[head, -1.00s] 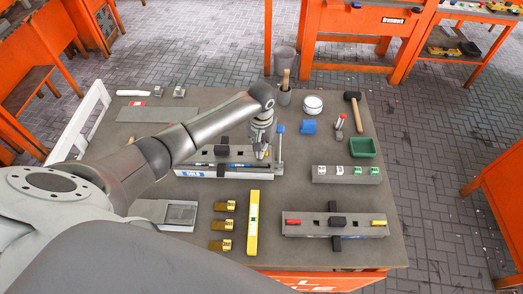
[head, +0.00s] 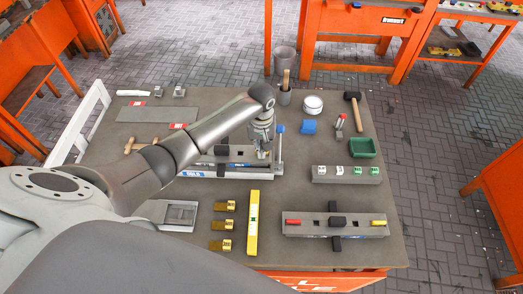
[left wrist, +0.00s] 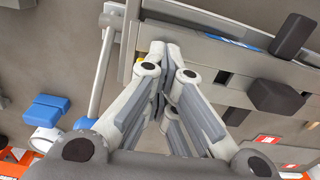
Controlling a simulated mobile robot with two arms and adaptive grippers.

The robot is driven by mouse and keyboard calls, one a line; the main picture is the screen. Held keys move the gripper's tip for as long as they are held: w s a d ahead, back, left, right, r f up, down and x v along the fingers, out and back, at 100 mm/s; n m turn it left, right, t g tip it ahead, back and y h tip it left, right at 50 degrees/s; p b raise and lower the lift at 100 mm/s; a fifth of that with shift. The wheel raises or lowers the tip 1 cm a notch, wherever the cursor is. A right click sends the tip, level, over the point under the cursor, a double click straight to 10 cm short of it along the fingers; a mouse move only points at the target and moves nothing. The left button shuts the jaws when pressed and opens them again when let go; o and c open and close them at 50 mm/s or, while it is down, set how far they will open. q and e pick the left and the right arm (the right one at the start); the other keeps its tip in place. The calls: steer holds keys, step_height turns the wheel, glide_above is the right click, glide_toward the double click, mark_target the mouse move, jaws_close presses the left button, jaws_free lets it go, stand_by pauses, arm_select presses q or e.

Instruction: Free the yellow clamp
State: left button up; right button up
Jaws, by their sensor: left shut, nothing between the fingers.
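My left gripper (head: 263,152) is over the right end of the rear grey fixture (head: 222,173). In the left wrist view its fingers (left wrist: 165,55) are together with nothing between them. A small yellow bit (left wrist: 138,58) shows beside the left finger; the rest is hidden, so I cannot tell if it is the clamp or if the finger touches it. The front fixture (head: 310,228) carries a yellow handle (head: 379,223) at its right and a red handle (head: 293,222) at its left, with a black block between. My right gripper is not in view.
A blue-topped post (head: 280,145) stands close right of my left gripper. A yellow level (head: 253,225) and brass pieces (head: 222,226) lie in front.

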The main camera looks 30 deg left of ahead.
arm_select(q)
steer(key=shift+o, duration=0.9)
steer(key=shift+w+r, duration=0.1)
steer(key=shift+r, duration=0.7)
steer(key=o, duration=0.4)
step_height(320, 180, up, 4)
steer(key=shift+r, duration=0.8)
steer(key=shift+d, duration=0.1)
